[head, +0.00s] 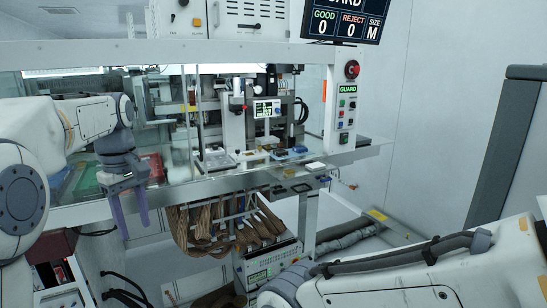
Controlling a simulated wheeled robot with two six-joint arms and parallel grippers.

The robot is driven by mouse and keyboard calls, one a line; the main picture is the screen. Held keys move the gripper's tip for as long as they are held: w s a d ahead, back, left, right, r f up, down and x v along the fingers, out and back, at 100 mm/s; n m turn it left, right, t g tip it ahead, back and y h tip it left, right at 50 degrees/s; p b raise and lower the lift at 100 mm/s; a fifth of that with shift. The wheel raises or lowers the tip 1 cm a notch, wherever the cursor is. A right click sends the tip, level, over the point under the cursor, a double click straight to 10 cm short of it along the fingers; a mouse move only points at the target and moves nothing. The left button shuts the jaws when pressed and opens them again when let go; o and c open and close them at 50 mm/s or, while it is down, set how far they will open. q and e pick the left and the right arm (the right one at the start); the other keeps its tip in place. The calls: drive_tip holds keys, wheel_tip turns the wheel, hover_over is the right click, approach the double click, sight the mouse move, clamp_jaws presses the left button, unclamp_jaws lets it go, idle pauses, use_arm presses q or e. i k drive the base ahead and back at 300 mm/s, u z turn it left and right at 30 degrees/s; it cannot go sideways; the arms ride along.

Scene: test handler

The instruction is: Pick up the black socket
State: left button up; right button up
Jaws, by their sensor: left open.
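A small black block (280,154), which looks like the black socket, sits on the front ledge of the test machine, right of centre. It is small in this view, so its details are hard to tell. A blue piece (299,149) lies just right of it and a white piece (315,167) lies nearer the edge. My left gripper (131,212) hangs at the left with its two purple fingers pointing down, open and empty. It is well to the left of the black block and apart from it. My right arm shows at the lower right, but its gripper is out of view.
The test machine (265,110) stands behind the ledge, with a control post carrying a red button (352,69) at its right. Brown ribbon cables (215,225) hang below the ledge. A GOOD/REJECT screen (342,20) is above. A red item (153,165) lies behind the left gripper.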

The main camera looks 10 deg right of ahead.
sight(282, 153)
drive_tip(key=u, duration=1.2)
drive_tip(key=i, duration=1.4)
drive_tip(key=z, duration=2.35)
drive_tip(key=i, duration=1.65)
drive_tip(key=u, duration=0.05)
